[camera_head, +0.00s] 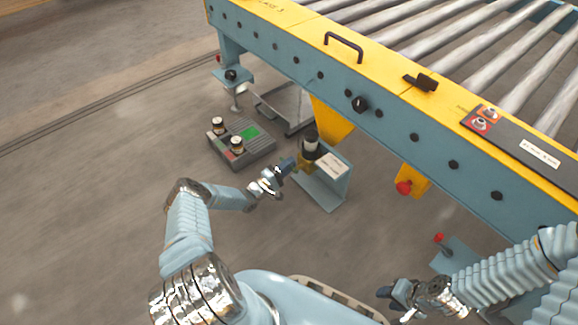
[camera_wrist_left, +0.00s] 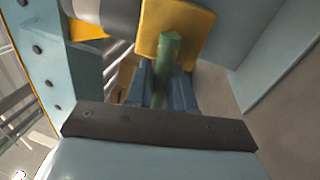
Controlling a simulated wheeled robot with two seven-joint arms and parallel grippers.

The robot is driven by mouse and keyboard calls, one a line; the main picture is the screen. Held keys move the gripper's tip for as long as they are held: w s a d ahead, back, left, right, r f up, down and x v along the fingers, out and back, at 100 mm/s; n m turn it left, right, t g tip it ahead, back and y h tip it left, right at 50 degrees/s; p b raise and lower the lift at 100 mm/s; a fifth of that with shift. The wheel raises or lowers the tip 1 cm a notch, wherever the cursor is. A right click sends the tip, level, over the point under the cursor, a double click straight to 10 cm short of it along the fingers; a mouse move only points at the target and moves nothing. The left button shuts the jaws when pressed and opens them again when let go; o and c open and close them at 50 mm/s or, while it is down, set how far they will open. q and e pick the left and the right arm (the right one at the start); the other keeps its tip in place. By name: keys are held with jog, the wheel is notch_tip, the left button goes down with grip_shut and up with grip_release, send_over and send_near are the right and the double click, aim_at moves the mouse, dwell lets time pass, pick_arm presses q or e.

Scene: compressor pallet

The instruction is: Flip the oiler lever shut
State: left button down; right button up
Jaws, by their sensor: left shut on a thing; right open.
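The oiler (camera_head: 309,146), with a dark and pale cylinder above a yellow body, is mounted on a blue-grey bracket (camera_head: 338,189) below the conveyor. In the left wrist view, its yellow block (camera_wrist_left: 188,22) is close in front of the fingers. A green lever (camera_wrist_left: 169,48) stands against that block, between the blue fingers of my left gripper (camera_wrist_left: 163,84). My left gripper (camera_head: 287,166) is shut on the lever, whose lower part is partly hidden by the fingers. My right gripper (camera_head: 391,296) is open and empty, low and away from the oiler.
The conveyor (camera_head: 375,112) with its yellow rail and rollers runs above and right of the oiler. A grey box (camera_head: 254,154) with knobs and a green panel stands on the floor left of it. A red knob (camera_head: 404,188) hangs below the rail. Open floor lies left.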

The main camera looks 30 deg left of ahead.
pick_arm(q)
jog(key=shift+s+d+r+m, duration=0.1)
jog(key=shift+m, duration=0.6)
jog(key=c, duration=1.1)
grip_release()
jog(key=shift+c, duration=0.2)
jog(key=p+v, duration=0.1)
jog(key=v, duration=1.3)
